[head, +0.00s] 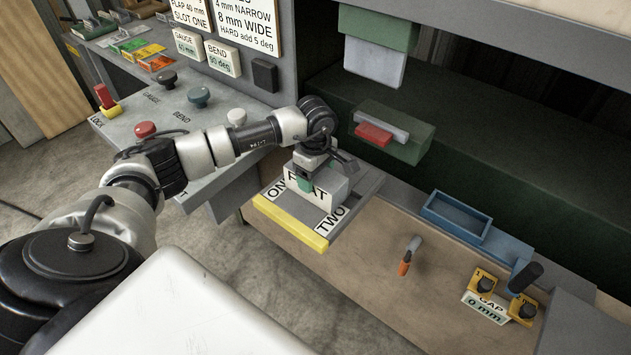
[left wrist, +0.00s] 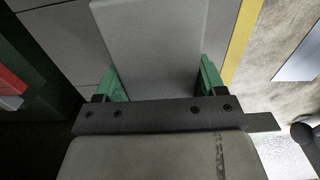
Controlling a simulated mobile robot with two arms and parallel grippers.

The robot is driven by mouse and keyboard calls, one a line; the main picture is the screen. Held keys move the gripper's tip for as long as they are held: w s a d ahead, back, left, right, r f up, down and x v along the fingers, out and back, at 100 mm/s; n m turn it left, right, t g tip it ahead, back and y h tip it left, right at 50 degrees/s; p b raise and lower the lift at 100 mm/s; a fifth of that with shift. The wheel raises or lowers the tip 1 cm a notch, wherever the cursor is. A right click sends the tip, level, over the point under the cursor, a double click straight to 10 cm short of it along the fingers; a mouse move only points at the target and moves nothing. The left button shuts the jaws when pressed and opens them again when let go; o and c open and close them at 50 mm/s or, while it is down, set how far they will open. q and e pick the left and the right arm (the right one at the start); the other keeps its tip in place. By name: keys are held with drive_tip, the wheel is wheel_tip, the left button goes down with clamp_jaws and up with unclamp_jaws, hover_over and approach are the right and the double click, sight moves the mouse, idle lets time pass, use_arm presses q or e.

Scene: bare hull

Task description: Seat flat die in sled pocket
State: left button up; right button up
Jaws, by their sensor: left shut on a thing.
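The flat die (head: 322,187) is a light grey block with the label FLAT, at the sled. My left gripper (head: 306,178) is shut on it from above, with a green finger pad showing. In the left wrist view the die (left wrist: 158,45) lies between the two green pads of the gripper (left wrist: 157,82). The sled (head: 290,222) is a grey plate with a yellow front edge and the labels ONE and TWO on either side of the die. The pocket and the die's underside are hidden, so I cannot tell whether the die is touching down. My right gripper is not in view.
A grey upper die hangs from a green holder (head: 378,45) behind the sled. A green block with a red piece (head: 374,134) juts out nearby. A blue tray (head: 455,215) and an orange-tipped lever (head: 405,262) are to the right. A knob panel (head: 185,115) stands left.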

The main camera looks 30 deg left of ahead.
use_arm(q)
drive_tip(key=c, duration=0.7)
drive_tip(key=shift+w+r, duration=0.1)
drive_tip(key=shift+c, duration=0.3)
drive_tip(key=shift+r, duration=0.1)
